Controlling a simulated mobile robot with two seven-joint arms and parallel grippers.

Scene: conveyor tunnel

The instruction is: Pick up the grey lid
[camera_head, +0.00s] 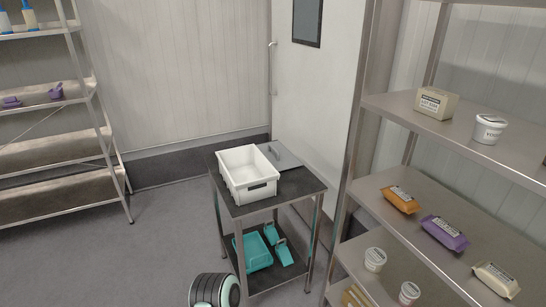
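The grey lid (285,155) lies flat on the top of a small dark-topped cart (300,186), at the back right of an open white crate (248,188). The crate stands in front of the lid and hides part of its left side. From here I cannot tell whether the lid touches the crate. A rounded dark and pale arm link of mine shows at the bottom edge of the view. Neither of my grippers is in view.
The cart's lower shelf holds a teal tray (257,252) and teal scoops (283,252). A metal rack (398,107) with packets and tubs stands close on the right. Another rack (62,156) is at the left. Open floor (165,240) lies left of the cart.

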